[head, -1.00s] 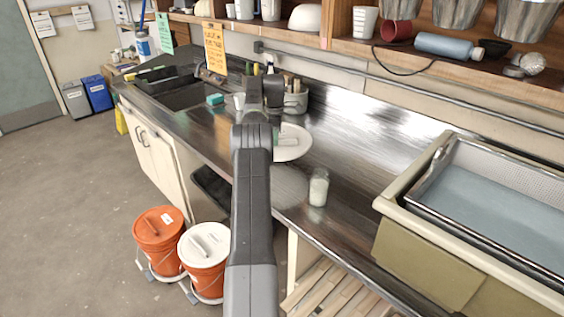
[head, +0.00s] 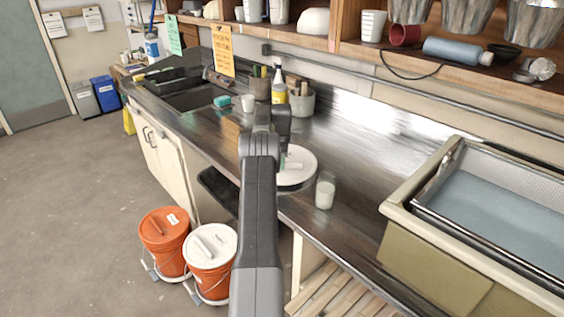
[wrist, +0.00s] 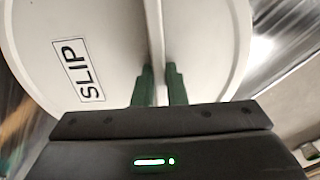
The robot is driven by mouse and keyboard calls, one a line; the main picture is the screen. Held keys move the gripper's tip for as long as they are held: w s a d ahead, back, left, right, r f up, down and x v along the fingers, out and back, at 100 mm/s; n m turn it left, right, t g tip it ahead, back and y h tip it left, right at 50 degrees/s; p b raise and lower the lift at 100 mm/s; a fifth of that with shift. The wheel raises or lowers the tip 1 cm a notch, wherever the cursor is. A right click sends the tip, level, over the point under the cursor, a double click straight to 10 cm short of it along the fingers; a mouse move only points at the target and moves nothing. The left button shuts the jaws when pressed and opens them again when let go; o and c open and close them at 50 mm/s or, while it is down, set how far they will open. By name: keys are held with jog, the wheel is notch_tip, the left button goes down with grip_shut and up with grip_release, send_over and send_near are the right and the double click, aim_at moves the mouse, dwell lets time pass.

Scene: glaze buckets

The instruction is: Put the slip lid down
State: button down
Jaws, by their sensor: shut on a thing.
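The slip lid is a round white disc with a raised bar handle and a "SLIP" label. In the head view the slip lid (head: 298,167) is level, at or just above the metal counter (head: 345,150), partly hidden behind my arm. I cannot tell whether it touches the counter. In the wrist view the slip lid (wrist: 110,30) fills most of the picture. My gripper (wrist: 160,85) is shut on its handle, one green finger on each side. In the head view my arm mostly hides the gripper.
A jar of whitish liquid (head: 325,190) stands close to the lid's right. A sink tray (head: 480,190) is right. Two buckets (head: 209,265) (head: 163,240) stand on the floor.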

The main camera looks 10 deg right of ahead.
jog(key=shift+f, duration=0.15)
jog(key=c, duration=1.5)
grip_release()
notch_tip(320, 180, up, 8)
jog(key=shift+f+b, duration=0.1)
jog(key=shift+b, duration=0.6)
jog(key=shift+f, duration=0.15)
